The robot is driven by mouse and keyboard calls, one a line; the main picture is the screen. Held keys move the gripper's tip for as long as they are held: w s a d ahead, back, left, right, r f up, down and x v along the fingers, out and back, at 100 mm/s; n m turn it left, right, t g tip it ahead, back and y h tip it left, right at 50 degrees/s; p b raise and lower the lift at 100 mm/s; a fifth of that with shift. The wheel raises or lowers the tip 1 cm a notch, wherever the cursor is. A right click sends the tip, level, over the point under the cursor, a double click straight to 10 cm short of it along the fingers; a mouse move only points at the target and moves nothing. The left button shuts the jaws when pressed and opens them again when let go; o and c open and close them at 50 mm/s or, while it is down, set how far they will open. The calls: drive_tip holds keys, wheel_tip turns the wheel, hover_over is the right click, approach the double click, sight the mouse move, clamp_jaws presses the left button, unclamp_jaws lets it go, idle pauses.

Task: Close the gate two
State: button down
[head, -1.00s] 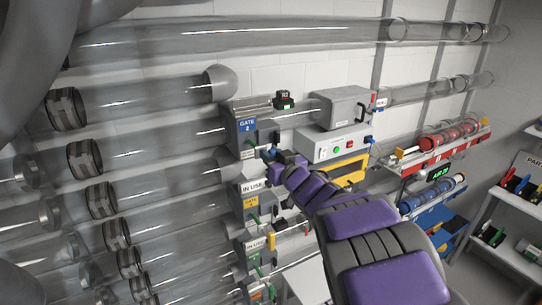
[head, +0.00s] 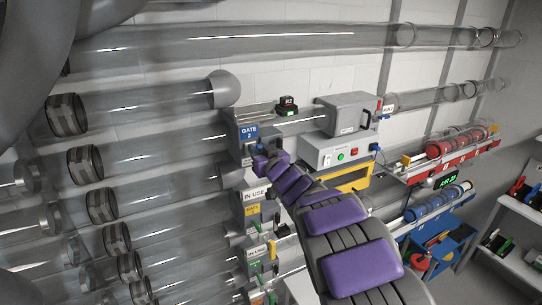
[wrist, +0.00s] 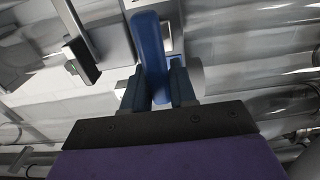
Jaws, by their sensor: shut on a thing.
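The gate two housing is a grey box with a blue GATE 2 label (head: 249,132), in the middle of the head view on a clear horizontal tube. My gripper (head: 257,147) is at the front of this box, just below the label. In the wrist view my gripper (wrist: 158,88) has its two dark fingers shut on a blue handle (wrist: 149,40), which extends up past the fingertips. My arm hides the lower part of the box and most of the handle in the head view.
A grey machine box (head: 346,114) and a white control panel (head: 338,150) with buttons stand right of the gate. Another gate with a yellow label (head: 252,210) is below. Clear tubes run along the wall. Shelves (head: 520,222) stand at the far right.

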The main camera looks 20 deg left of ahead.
drive_tip(key=shift+w+d+r, duration=0.1)
drive_tip(key=shift+d, duration=0.1)
drive_tip(key=shift+a, duration=0.25)
drive_tip(key=c, duration=1.3)
unclamp_jaws()
drive_tip(key=shift+a, duration=0.1)
drive_tip(key=o, duration=0.3)
drive_tip(key=shift+d, duration=0.2)
drive_tip(key=b+v, duration=0.2)
drive_tip(key=v, duration=1.5)
drive_tip(key=shift+b, duration=0.3)
drive_tip(key=shift+a, duration=0.1)
